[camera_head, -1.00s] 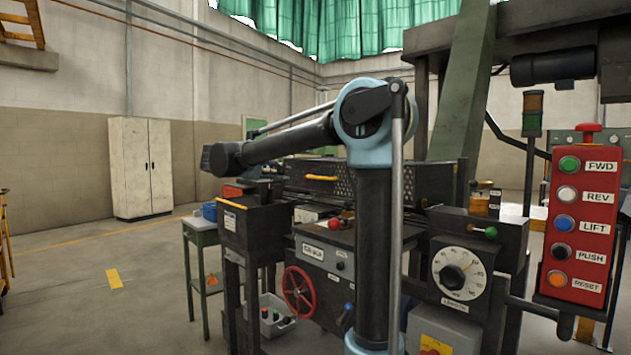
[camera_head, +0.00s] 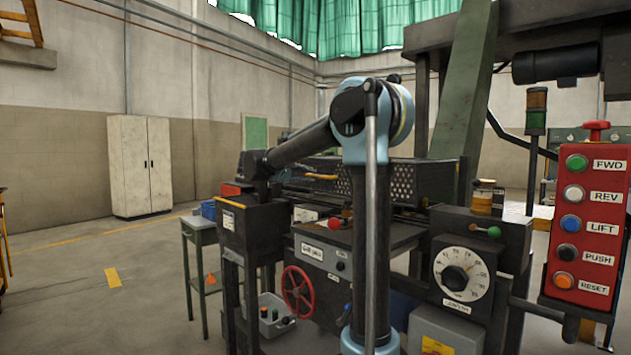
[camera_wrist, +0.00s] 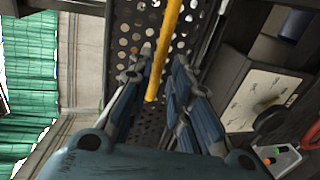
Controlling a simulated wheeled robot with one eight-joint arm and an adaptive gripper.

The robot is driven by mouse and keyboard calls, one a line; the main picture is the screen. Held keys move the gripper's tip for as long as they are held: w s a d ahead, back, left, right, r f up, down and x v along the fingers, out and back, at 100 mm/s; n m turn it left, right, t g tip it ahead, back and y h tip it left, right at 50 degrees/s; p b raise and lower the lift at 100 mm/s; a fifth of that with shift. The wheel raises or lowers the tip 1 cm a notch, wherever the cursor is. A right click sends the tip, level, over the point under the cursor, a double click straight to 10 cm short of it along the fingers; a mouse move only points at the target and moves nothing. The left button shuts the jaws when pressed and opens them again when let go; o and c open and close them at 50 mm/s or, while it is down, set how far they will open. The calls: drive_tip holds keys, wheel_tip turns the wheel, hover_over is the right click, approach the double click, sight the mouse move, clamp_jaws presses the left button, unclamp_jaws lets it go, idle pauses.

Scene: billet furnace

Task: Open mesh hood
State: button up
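The mesh hood (camera_head: 425,181) is a dark perforated cover on the machine, seen behind my arm in the head view. It looks lowered. Its yellow handle (camera_head: 321,177) shows left of my arm. In the wrist view the perforated mesh (camera_wrist: 125,22) fills the upper middle, and the yellow handle bar (camera_wrist: 170,35) runs down between my fingers. My gripper (camera_wrist: 163,60) is open, one finger on each side of the bar, with visible gaps. Whether either finger touches the bar cannot be told. In the head view my gripper is not clearly visible beyond the forearm.
A red button panel (camera_head: 590,223) stands at the right. A dial box (camera_head: 463,272) and a red handwheel (camera_head: 298,291) are on the machine's front. A small side table (camera_head: 199,229) stands left of the machine. The floor at left is open.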

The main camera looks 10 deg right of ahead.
sight(314, 176)
drive_tip(key=shift+x, duration=2.55)
